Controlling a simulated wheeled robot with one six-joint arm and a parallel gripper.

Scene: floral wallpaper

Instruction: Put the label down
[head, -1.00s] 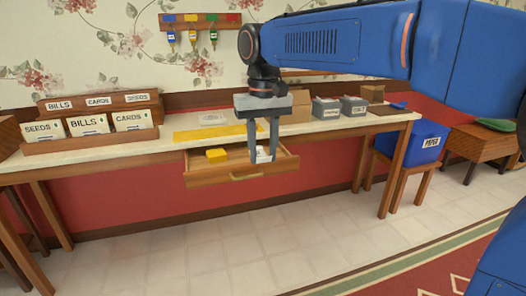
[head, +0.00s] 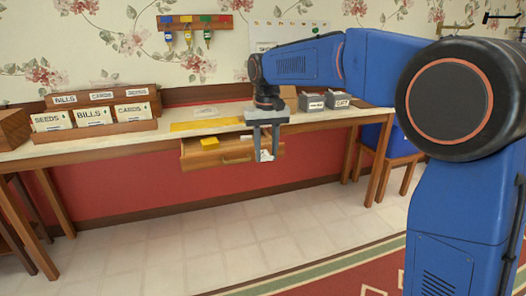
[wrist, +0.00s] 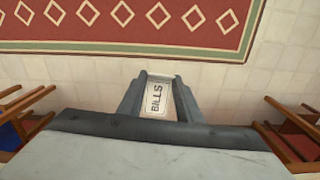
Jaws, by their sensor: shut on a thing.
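The label (wrist: 157,97) is a small white card reading "BILLS", held between the two fingers of my gripper (wrist: 157,85) in the wrist view. In the head view my gripper (head: 265,155) hangs pointing down in front of the open drawer (head: 205,160), with the white label (head: 265,156) at its fingertips. My gripper is shut on the label. In the wrist view, tiled floor shows beyond the label. My gripper hides the drawer's right part.
The long table (head: 60,157) carries a wooden card rack (head: 100,122) at left, a yellow strip (head: 205,125) in the middle and grey boxes (head: 312,103) at right. A yellow block (head: 209,142) is in the drawer. A patterned rug (head: 350,270) lies on the floor.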

